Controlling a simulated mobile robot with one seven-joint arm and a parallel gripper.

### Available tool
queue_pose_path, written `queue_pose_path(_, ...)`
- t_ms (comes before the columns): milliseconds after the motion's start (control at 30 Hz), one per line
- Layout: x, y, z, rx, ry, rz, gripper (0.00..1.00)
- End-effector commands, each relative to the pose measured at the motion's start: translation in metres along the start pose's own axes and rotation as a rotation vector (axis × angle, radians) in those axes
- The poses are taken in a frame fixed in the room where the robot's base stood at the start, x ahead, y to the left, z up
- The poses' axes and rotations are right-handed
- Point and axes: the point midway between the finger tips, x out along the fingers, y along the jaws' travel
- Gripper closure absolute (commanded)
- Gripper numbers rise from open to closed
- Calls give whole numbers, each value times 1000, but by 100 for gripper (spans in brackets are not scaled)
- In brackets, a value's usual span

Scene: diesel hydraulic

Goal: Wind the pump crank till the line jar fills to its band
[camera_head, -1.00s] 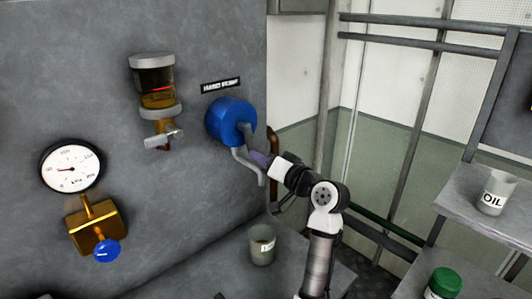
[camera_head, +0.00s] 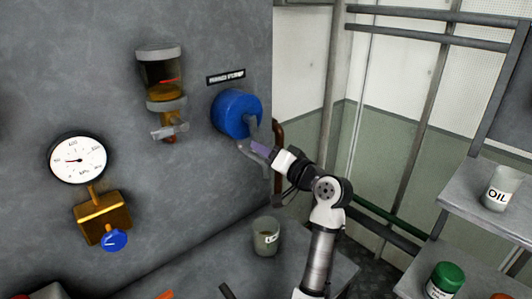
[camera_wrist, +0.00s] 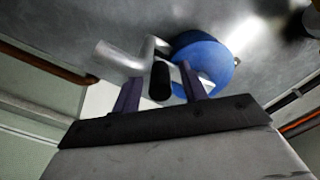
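The blue hand pump (camera_head: 236,113) sits on the grey panel, with a grey bent crank (camera_head: 247,152) in front of it. The crank's dark grip (camera_wrist: 160,82) shows between my fingers in the wrist view. My gripper (camera_head: 262,150) is at the crank; in the wrist view its two purple fingers (camera_wrist: 159,88) stand apart, with gaps on both sides of the grip. The line jar (camera_head: 160,68) is on the panel left of the pump. Amber liquid fills its lower part, with its surface seemingly just below the red band (camera_head: 169,81).
A dial gauge (camera_head: 78,160) and a brass block with a blue knob (camera_head: 114,240) are on the panel at left. A cup (camera_head: 266,237) stands on the ledge below the pump. Shelves at right hold an oil cup (camera_head: 501,189) and a green-lidded jar (camera_head: 445,281).

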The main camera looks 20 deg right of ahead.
Motion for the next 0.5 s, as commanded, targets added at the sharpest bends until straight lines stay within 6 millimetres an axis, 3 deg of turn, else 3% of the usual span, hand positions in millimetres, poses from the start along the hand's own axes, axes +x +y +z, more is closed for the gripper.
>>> queue_pose_path(267,-6,1,0,-1,1,0,57)
queue_pose_path(500,-49,3,2,-3,4,1,57)
